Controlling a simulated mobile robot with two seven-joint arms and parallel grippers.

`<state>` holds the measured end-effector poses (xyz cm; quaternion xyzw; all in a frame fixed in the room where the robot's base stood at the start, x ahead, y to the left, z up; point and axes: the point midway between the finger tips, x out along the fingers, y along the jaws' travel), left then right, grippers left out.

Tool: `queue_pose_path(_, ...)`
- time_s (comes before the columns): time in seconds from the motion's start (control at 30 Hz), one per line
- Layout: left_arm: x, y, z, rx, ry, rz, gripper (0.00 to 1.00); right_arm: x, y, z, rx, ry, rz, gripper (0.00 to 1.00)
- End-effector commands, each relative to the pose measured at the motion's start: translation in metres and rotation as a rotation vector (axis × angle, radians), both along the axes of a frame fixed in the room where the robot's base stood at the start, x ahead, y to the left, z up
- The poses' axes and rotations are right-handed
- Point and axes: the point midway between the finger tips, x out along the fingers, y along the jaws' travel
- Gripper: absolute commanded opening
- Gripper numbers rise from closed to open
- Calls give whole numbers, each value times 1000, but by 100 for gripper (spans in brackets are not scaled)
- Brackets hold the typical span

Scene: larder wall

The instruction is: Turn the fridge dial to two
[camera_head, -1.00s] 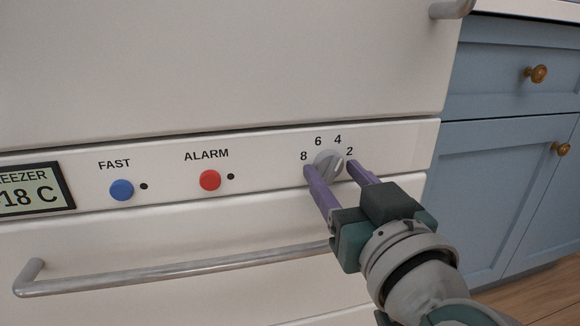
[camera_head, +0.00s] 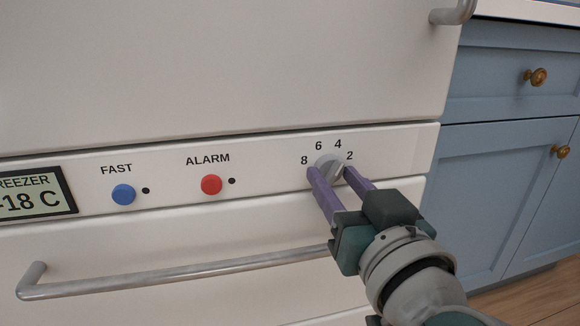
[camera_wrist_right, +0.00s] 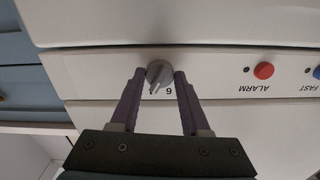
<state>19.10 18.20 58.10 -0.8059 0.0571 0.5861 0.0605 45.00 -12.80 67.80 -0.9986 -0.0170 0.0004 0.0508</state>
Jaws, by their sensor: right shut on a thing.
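The fridge dial (camera_head: 328,163) is a grey round knob with a raised grip on the white control strip. The numbers 8, 6, 4 and 2 are printed in an arc above it. Its mark leans to the upper right, on the side of 4 and 2; I cannot tell the exact setting. My right gripper (camera_head: 330,172) reaches it from the lower right, its purple fingers shut on the dial, one on each side. The right wrist view shows the dial (camera_wrist_right: 159,73) upside down between the fingertips (camera_wrist_right: 159,75). My left gripper is not in view.
A red ALARM button (camera_head: 211,185), a blue FAST button (camera_head: 123,194) and a freezer display (camera_head: 36,197) sit left of the dial. A long drawer handle (camera_head: 180,270) juts out below. Blue cabinets (camera_head: 510,180) with brass knobs stand at the right.

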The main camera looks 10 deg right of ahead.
Motion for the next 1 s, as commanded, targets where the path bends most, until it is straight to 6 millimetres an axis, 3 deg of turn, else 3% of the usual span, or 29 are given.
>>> queue_pose_path(0.6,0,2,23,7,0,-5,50,0,1,1,493,18,1,0)
queue_pose_path(1.0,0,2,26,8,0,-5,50,0,1,0,672,24,1,0)
